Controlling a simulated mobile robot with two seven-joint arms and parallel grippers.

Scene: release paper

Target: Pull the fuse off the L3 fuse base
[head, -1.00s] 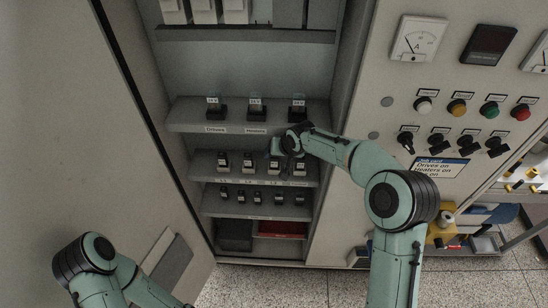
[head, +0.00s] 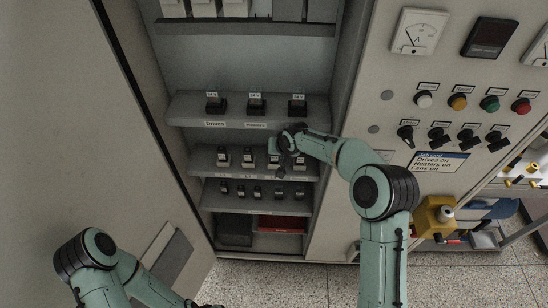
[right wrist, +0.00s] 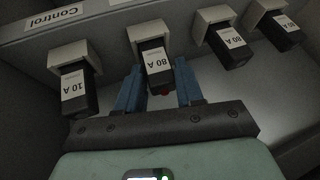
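Fuses stand in a row on the middle shelf (head: 205,172) of the open cabinet. In the right wrist view, which is upside down, a dark fuse marked 80 A (right wrist: 155,55) sits in a pale base (right wrist: 148,31). My right gripper (right wrist: 158,80) has its blue fingers on either side of this fuse, apparently with small gaps. In the head view my right gripper (head: 275,152) is at the third fuse from the left and partly covers it. The L3 lettering cannot be read.
A 10 A fuse (right wrist: 75,90) over a Control label (right wrist: 57,17) is on one side. Further 80 A fuses (right wrist: 228,43) are close on the other. Larger fuses (head: 257,106) stand on the shelf above, smaller ones (head: 257,192) below. A switch panel (head: 395,90) is at right.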

